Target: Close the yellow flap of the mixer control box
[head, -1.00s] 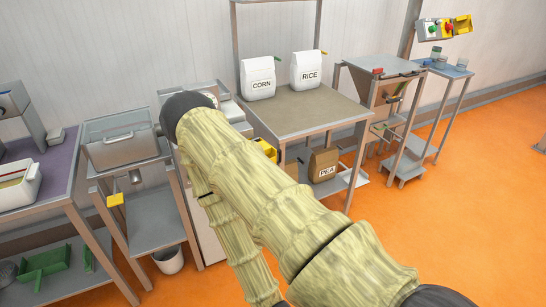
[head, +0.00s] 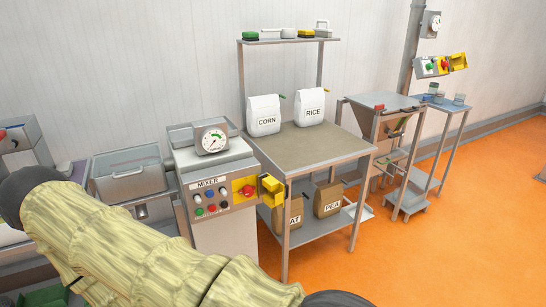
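The mixer control box (head: 210,196) stands left of centre in the head view, with a "MIXER" label, several coloured buttons and a dial gauge (head: 212,140) on top. Its yellow flap (head: 271,190) stands open, swung out to the right of the box's front. A red button (head: 248,190) shows on the yellow panel beside the flap. My arm crosses the lower left of the view, well left of and below the flap. My gripper is not in view.
A table (head: 318,145) with corn (head: 264,115) and rice (head: 310,106) bags stands right of the mixer. A second yellow-flapped box (head: 432,67) hangs at the back right. A steel container (head: 128,175) sits left of the mixer. The orange floor (head: 430,260) is clear at right.

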